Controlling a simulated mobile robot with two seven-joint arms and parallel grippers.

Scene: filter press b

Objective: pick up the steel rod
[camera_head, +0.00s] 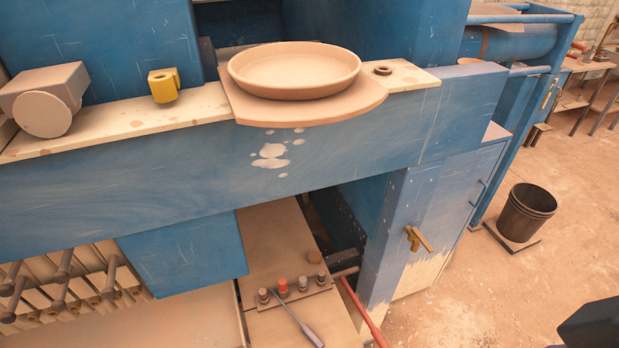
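A thin grey rod (297,318) with a thicker dark end lies slanted by a small panel with red and dark knobs, at the bottom middle of the head view. It may be the steel rod, but I cannot be sure. Several dark bars (62,279) also show at the lower left, set in the press. A dark, blocky part at the lower right edge may belong to my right arm; no fingers show on it. My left gripper is not in view.
A wide blue beam (180,175) crosses the view, with a round pan (295,72) and a yellow block (163,86) on its ledge. A red bar (362,312) slopes down beside the panel. A black bucket (526,212) stands on the right, with open floor around it.

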